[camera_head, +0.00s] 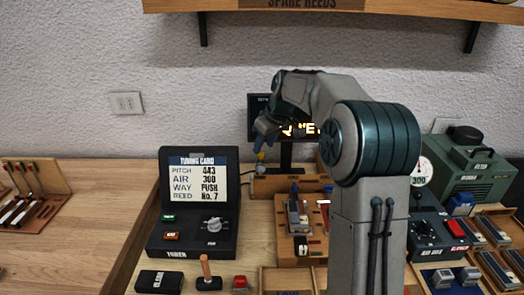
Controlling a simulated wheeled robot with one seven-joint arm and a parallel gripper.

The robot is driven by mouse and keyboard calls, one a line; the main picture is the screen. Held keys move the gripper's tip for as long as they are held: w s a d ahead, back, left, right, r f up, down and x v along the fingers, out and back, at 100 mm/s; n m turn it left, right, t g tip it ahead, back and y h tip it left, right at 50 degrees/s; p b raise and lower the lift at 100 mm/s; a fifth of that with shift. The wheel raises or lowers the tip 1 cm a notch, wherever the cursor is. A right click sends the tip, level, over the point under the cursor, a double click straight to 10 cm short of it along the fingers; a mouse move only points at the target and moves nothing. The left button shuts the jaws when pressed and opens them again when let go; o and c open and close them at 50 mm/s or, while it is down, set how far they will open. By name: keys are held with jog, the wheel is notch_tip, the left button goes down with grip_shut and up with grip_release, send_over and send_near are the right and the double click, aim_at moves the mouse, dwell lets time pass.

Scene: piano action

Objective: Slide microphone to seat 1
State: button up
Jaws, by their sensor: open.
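My gripper (262,140) is small and partly turned away in front of the dark display, pointing down and left, with its jaws open. Just below it, a small thing with a yellow part (261,157) stands at the left end of a wooden rail block (285,183). It may be the microphone, but it is too small to tell. I cannot tell whether my gripper touches it. Seat 1 cannot be read from here. My arm hides part of the display (257,104) and the right end of the rail.
A tuner case (192,241) with a tuning card reading pitch 443, air 300, way push, reed no. 7 stands at left. A wooden reed block (295,243) sits in front of the rail. A green machine (478,170) stands at right.

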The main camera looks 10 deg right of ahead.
aim_at(261, 153)
jog(key=shift+x, duration=1.7)
grip_shut()
